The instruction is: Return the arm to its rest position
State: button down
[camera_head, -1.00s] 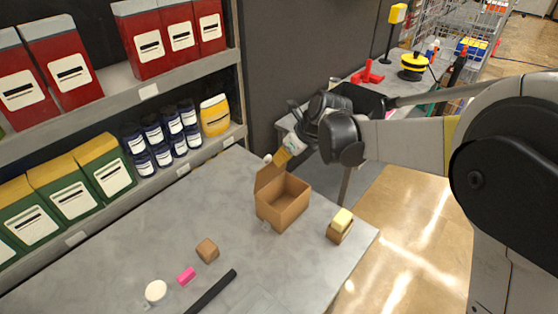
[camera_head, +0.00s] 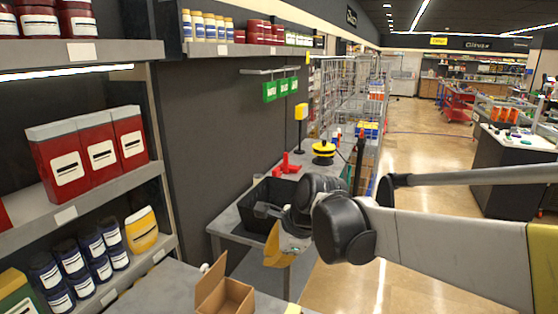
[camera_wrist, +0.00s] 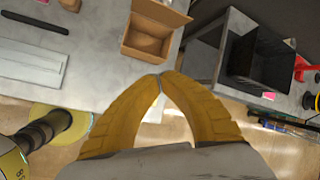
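My gripper (camera_wrist: 160,76) has two yellow fingers whose tips meet in the wrist view, with nothing visible between them. In the head view my gripper (camera_head: 276,258) hangs low at the end of the arm, pointing down, to the right of the open cardboard box (camera_head: 225,296). In the wrist view the box (camera_wrist: 148,42) lies beyond the fingertips on the grey table and apart from them. The arm is stretched out in front of me, bent down at the wrist.
A side table (camera_head: 228,218) bears a black bin (camera_head: 262,193), a red object (camera_head: 287,166) and a yellow-black round device (camera_head: 323,150). Shelves with red containers (camera_head: 62,166) and blue cans (camera_head: 72,264) stand left. Open floor (camera_head: 425,160) lies to the right.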

jog(key=s+d+f+n+t+h+b, duration=0.1)
jog(key=s+d+f+n+h+b, duration=0.1)
jog(key=s+d+f+n+b, duration=0.3)
jog(key=s+d+f+n+t+h+b, duration=0.2)
jog(key=s+d+f+n+b, duration=0.3)
jog(key=s+d+f+n, duration=0.3)
jog(key=s+d+n, duration=0.3)
jog(key=s+d, duration=0.4)
jog(key=d, duration=0.2)
jog(key=shift+n, duration=0.3)
